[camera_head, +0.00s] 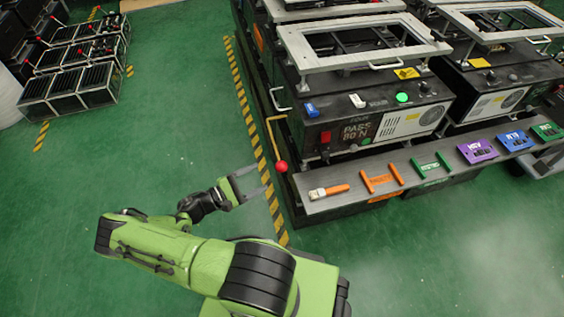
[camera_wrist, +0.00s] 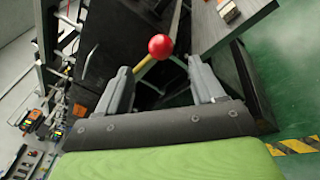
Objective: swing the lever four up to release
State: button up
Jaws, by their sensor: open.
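The lever of the machine marked FOUR is a yellow bent rod (camera_head: 270,135) with a red ball knob (camera_head: 281,166) at its lower end. It sits on the left side of that black machine (camera_head: 350,130). My gripper (camera_head: 262,178) is open and empty, just left of the red knob in the head view. In the wrist view the red knob (camera_wrist: 160,46) shows beyond and between the open fingertips of my gripper (camera_wrist: 160,80), with the yellow rod (camera_wrist: 143,64) running down to the left. I see no contact between fingers and knob.
A grey shelf (camera_head: 440,165) along the machine front holds a brush (camera_head: 328,191), orange and green handles, and purple, blue and green boxes. A second machine (camera_head: 495,80) stands to the right.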

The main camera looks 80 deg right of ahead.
jog(key=b+x, duration=0.1)
jog(key=x, duration=1.1)
jog(key=shift+b, duration=0.35)
jog(key=shift+f, duration=0.1)
jog(key=shift+c, duration=0.2)
